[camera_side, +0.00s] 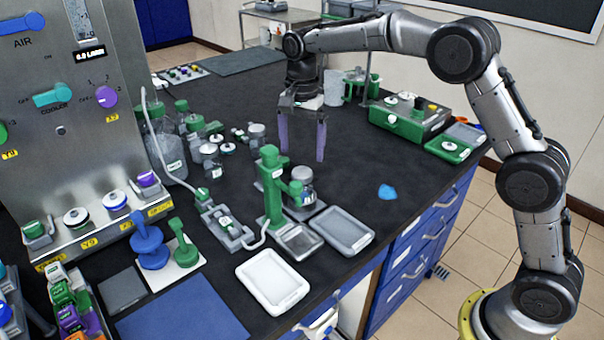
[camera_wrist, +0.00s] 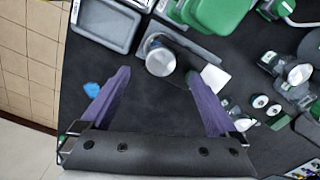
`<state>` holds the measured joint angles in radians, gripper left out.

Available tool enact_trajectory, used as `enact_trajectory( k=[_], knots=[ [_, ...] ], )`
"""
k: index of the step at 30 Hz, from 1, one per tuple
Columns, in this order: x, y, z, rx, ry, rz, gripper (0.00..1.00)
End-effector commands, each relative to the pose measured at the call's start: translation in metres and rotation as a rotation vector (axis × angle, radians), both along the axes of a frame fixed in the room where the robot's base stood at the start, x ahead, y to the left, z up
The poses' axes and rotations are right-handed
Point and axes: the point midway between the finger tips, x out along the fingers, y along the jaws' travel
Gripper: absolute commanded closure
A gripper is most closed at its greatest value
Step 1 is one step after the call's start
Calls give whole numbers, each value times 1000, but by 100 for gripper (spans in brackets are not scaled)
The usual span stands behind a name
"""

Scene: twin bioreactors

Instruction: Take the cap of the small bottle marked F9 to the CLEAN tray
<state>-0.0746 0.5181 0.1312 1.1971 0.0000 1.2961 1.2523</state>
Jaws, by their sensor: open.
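My gripper (camera_side: 302,155) is open and empty, its two purple fingers pointing down above the dark bench; it also shows in the wrist view (camera_wrist: 158,74). Several small bottles stand left of it in the side view, including one with a white-topped cap (camera_side: 210,152) and one with a grey top (camera_side: 257,135). I cannot read which is marked F9. A white tray (camera_side: 244,270) lies at the front of the bench and a grey tray (camera_side: 342,230) lies to its right. I cannot read CLEAN on either.
A green stand (camera_side: 270,185) with a silver-topped jar (camera_side: 302,187) stands in front of my gripper; the jar top shows in the wrist view (camera_wrist: 160,55). A blue blob (camera_side: 387,192) lies on clear bench to the right. A green-sided box (camera_side: 400,125) stands behind it.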

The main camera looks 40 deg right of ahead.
Motion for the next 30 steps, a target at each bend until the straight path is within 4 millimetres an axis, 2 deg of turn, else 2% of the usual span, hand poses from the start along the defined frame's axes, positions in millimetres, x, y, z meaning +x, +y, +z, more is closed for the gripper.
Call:
enact_trajectory(
  k=[8, 16, 26, 30],
  knots=[
    [0, 0, -21, 0, 2, 0, 5],
    [1, 2, -58, 0, 2, 0, 5],
    [1, 2, -65, 0, -1, 0, 5],
    [1, 2, -65, 0, -1, 0, 28]
  ],
)
